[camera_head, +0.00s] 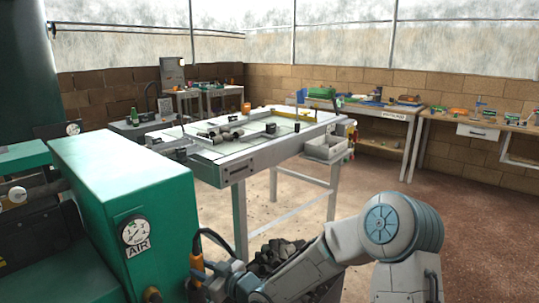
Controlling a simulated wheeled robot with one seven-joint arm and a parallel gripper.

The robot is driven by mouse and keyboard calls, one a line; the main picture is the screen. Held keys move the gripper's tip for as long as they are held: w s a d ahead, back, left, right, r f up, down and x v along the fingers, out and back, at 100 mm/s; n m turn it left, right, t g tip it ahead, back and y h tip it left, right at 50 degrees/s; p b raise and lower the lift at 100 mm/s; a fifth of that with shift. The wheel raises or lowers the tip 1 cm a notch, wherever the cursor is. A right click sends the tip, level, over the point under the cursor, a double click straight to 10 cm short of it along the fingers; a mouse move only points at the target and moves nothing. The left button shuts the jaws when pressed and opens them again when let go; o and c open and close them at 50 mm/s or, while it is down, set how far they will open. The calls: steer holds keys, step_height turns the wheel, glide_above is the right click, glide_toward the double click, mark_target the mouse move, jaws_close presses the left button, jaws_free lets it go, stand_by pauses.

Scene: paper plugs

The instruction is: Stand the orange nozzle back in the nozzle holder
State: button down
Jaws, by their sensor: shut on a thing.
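The orange nozzle (197,263) shows beside the right side of the green machine, low in the view. It looks roughly upright, with a dark hose looping over its top. My gripper (205,274) reaches in from the right and is shut on the nozzle; its fingertips are small and partly hidden. I cannot make out the nozzle holder for certain. A small dark fitting with an orange top (152,294) sits at the bottom edge, by the machine's front.
The green machine (95,165) with an air gauge (136,232) fills the left, close to my gripper. A white-framed table (240,172) with dark pieces stands behind. Dark lumps (275,256) lie below it. Open floor (480,230) lies to the right.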

steer(key=shift+f, duration=0.15)
stand_by(0.3)
steer(key=shift+w+a+f+b, duration=0.2)
steer(key=shift+f+b, duration=0.15)
steer(key=shift+b, duration=0.2)
steer(key=shift+r, duration=0.1)
steer(key=c, duration=1)
jaws_free()
steer(key=shift+s+a, duration=0.1)
steer(key=shift+c, duration=0.2)
